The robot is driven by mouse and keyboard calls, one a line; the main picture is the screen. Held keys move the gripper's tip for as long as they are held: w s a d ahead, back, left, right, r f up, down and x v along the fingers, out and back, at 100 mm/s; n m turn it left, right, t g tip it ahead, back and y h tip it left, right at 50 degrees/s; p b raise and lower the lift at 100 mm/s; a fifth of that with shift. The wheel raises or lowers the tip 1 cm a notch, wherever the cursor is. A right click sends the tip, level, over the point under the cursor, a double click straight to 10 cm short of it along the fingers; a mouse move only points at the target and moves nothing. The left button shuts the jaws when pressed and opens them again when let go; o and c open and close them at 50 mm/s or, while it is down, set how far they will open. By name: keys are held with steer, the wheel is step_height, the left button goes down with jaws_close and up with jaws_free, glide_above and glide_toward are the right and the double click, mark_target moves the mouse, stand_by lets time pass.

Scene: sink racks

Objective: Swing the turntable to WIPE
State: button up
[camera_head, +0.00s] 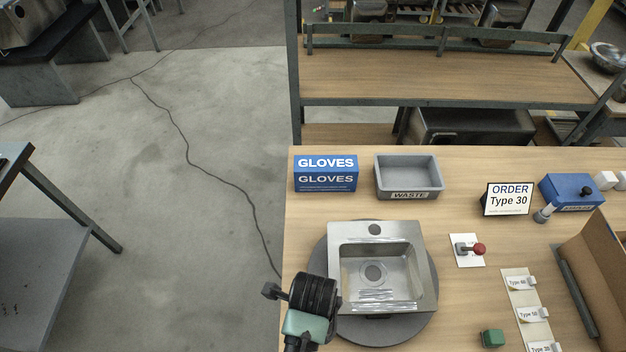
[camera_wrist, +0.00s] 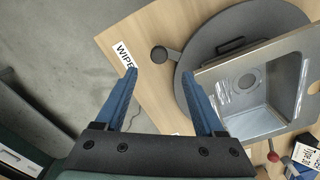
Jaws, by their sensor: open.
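The turntable (camera_head: 401,332) is a dark grey disc on the wooden bench, with a steel sink (camera_head: 431,264) sitting on it. In the wrist view the turntable (camera_wrist: 196,104) shows at the right with the sink (camera_wrist: 290,44). A grey handle with a round dark knob (camera_wrist: 160,54) sticks out from its rim. A white WIPE label (camera_wrist: 123,54) lies on the bench left of the knob, apart from it. My gripper (camera_wrist: 162,74) is open and empty; the knob shows between and just beyond its two blue fingertips. In the head view my wrist hides the turntable's left front edge and the handle.
A blue GLOVES box (camera_head: 326,181) and a grey WASTE bin (camera_head: 408,184) stand behind the sink. A red-knobbed lever (camera_head: 478,249), an ORDER Type 30 sign (camera_head: 508,198), a green block (camera_head: 492,338) and a type label strip (camera_head: 520,288) are to the right. Open floor lies left.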

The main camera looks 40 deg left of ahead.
steer(key=shift+r, duration=1.75)
